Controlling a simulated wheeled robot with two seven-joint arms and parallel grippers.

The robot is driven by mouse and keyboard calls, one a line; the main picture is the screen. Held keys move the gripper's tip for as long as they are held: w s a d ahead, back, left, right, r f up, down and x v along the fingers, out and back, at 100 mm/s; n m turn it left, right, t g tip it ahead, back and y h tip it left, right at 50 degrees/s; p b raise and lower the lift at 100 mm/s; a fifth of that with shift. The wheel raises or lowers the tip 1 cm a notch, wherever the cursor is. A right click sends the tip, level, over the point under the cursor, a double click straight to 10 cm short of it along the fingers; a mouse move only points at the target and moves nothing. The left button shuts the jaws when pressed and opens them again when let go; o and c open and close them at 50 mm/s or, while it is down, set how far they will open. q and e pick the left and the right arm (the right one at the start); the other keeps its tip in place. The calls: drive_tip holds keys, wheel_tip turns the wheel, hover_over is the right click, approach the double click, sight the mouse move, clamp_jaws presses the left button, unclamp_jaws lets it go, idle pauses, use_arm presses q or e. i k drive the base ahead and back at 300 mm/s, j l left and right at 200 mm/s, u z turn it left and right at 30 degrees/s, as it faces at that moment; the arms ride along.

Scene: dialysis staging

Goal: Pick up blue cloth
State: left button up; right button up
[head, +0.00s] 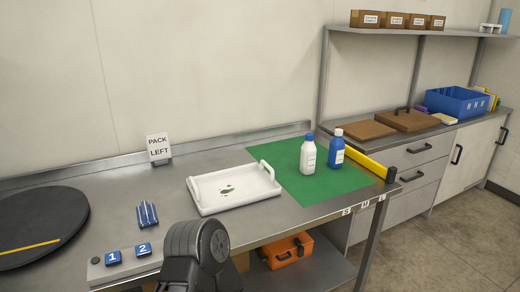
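A small blue item with white stripes (147,214), which looks like the folded blue cloth, lies on the steel table (110,212) left of the white tray. It stands apart from the things around it. A dark, ridged part of my own arm shows at the bottom middle, in front of the table edge. Neither gripper's fingers show in the head view, and nothing is seen touching the cloth.
A white tray (205,207) with a green stain and a green mat (310,187) with two bottles (308,156) lie to the right. A black round turntable (40,222) is at left. A grey strip with blue 1 and 2 tiles (128,256) sits in front. A "PACK LEFT" sign (158,147) stands behind.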

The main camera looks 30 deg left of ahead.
sight(146, 213)
drive_tip(key=i+l+u, duration=0.2)
drive_tip(key=u, duration=0.15)
drive_tip(key=i+l+u, duration=0.7)
drive_tip(key=k+j, duration=0.05)
drive_tip(key=j, duration=0.05)
